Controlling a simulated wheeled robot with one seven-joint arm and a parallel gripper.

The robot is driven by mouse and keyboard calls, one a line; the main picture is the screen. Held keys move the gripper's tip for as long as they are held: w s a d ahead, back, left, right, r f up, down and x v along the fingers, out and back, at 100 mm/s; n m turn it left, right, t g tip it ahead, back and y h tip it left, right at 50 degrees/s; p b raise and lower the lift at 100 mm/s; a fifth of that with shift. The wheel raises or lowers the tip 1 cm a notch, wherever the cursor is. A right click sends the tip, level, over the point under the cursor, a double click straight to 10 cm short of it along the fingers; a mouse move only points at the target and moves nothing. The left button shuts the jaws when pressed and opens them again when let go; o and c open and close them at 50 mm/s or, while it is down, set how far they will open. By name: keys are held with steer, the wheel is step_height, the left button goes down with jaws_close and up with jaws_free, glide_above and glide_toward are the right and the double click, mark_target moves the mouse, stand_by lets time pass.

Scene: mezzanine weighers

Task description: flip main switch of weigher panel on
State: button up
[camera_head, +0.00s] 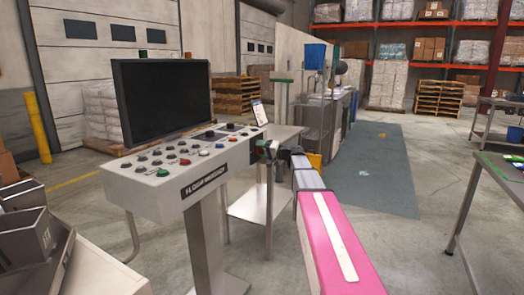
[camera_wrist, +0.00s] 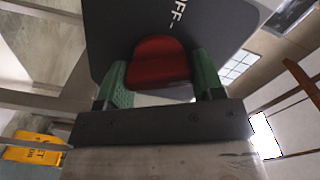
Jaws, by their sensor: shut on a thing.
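The weigher panel (camera_head: 172,178) is a white sloped console on a grey post, with rows of buttons, knobs and a dark monitor (camera_head: 163,98) behind them. In the wrist view, the main switch (camera_wrist: 159,60) is a red handle on a dark plate (camera_wrist: 112,35) that bears the letters "OFF". My gripper (camera_wrist: 160,78) has its green fingertips on both sides of the red handle and is shut on it. In the head view, my gripper (camera_head: 268,148) is at the console's right end, where the switch is too small to make out clearly.
A steel table (camera_head: 252,204) stands behind the console's right end, close to my arm. Grey bins (camera_head: 25,238) sit at the lower left. Another table (camera_head: 505,180) stands at the right. The floor (camera_head: 420,240) between my arm and that table is clear.

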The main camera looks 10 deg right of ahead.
steer(key=shift+f+m, duration=0.2)
steer(key=shift+m, duration=2.5)
steer(key=o, duration=0.9)
steer(key=shift+d, duration=0.1)
steer(key=v, duration=1)
steer(key=shift+s+d, duration=0.25)
steer(key=shift+d, duration=0.05)
